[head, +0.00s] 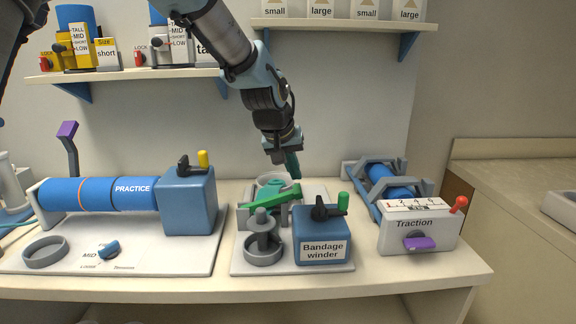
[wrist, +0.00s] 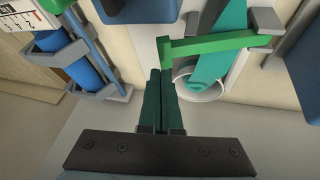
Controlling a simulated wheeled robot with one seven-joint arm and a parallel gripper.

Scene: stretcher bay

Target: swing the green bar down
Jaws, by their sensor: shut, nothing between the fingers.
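The green bar (head: 262,200) is part of the bandage winder unit and lies nearly level across its grey frame, above a teal strip (wrist: 232,45). In the wrist view the green bar (wrist: 215,44) runs from a grey bracket at right to a free end with a short downturned tip. My gripper (head: 296,178) points down behind the winder, by the bar's far right end. Its dark green fingers are together and empty. In the wrist view the gripper's fingertips (wrist: 160,71) are just below the bar's tip; I cannot tell whether they touch it.
The blue Bandage winder box (head: 322,240) with a black crank and green knob stands in front right. A grey post with a ring (head: 264,240) is in front. The Traction box (head: 420,228) is at right, the PRACTICE roller (head: 100,193) at left. Shelves hang above.

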